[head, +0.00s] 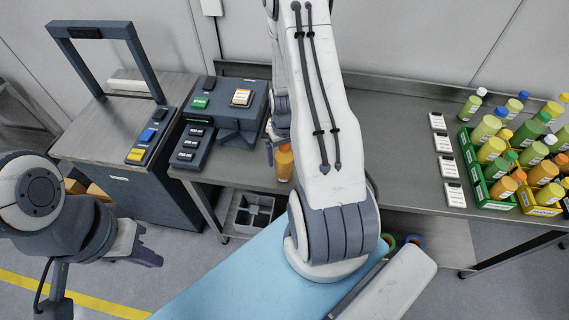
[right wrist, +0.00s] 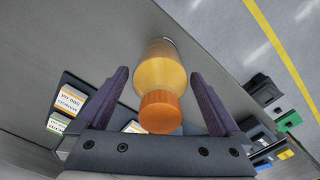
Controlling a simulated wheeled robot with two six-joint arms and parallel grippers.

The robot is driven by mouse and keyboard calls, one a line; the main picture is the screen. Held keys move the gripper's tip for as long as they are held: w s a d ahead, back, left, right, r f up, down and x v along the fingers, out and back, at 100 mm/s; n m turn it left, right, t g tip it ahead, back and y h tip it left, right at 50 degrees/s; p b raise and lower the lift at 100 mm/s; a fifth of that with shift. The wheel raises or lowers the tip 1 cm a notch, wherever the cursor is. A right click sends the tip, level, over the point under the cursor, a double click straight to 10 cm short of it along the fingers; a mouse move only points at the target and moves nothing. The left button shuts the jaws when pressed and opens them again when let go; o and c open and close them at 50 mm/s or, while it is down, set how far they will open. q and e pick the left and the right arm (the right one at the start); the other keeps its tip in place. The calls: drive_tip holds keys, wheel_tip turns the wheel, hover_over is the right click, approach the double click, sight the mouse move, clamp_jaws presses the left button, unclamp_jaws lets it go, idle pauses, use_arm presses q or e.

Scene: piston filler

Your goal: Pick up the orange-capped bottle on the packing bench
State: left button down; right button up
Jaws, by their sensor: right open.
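The orange-capped bottle (right wrist: 159,72), with a yellow-orange body, stands on the packing bench (head: 400,120). In the right wrist view its orange cap is nearest the camera. It also shows in the head view (head: 284,165), partly hidden by my right arm. My right gripper (right wrist: 160,78) is open, one finger on each side of the bottle, with visible gaps; I cannot tell how deep the bottle sits between them. In the head view my arm mostly hides that gripper. My left gripper (head: 148,257) is at the lower left, away from the bench; its jaws are unclear.
A dark control box (head: 225,105) with a green button stands left of the bottle. Green and yellow crates (head: 496,203) of several bottles stand at the bench's right, beside a row of white-labelled pads (head: 445,143). A grey-framed machine (head: 100,125) is at left.

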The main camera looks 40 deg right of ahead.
clamp_jaws()
drive_tip(key=shift+r, duration=0.1)
